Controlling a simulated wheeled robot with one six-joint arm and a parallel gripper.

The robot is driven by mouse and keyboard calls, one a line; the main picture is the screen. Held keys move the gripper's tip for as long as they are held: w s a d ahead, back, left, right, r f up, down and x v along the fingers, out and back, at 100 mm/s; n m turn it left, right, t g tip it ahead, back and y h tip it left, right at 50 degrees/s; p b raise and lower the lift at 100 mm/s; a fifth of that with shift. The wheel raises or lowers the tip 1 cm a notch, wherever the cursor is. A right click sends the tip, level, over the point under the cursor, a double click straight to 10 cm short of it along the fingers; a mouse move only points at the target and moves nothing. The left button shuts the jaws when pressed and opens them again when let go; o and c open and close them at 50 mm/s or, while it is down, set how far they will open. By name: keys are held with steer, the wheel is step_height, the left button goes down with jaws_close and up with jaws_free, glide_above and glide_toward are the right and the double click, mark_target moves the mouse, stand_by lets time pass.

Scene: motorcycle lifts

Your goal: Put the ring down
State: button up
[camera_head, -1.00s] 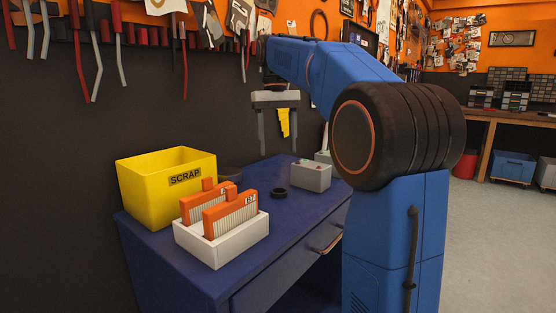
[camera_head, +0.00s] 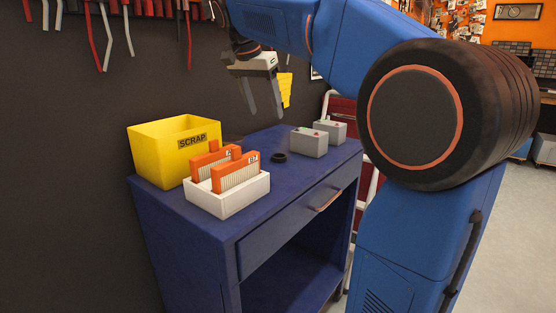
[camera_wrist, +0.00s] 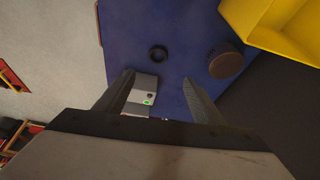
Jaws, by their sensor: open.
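A small black ring (camera_head: 279,157) lies flat on the blue cabinet top (camera_head: 262,178), between the white tray and the grey boxes. It also shows in the wrist view (camera_wrist: 158,53), lying beyond my fingertips. My gripper (camera_head: 262,114) is open and empty, above the back of the cabinet top. In the wrist view its two fingers (camera_wrist: 158,78) are spread wide with nothing between them touching. The ring is apart from the gripper.
A yellow SCRAP bin (camera_head: 165,157) and a white tray (camera_head: 232,203) with orange-framed filters (camera_head: 236,175) stand at the left. Two grey boxes (camera_head: 309,143) stand at the right. A round brown-topped object (camera_wrist: 225,64) is near the bin. A dark wall is behind.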

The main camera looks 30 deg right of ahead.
steer(key=x, duration=1)
steer(key=shift+d+f, duration=0.1)
steer(key=shift+f, duration=0.25)
steer(key=shift+s+x, duration=0.2)
steer(key=shift+x, duration=1.1)
steer(key=shift+s+x, duration=0.25)
steer(key=shift+x, duration=1.05)
steer(key=shift+c, duration=0.2)
steer(key=c, duration=1.2)
steer(key=shift+c, duration=0.2)
steer(key=shift+w+r, duration=0.1)
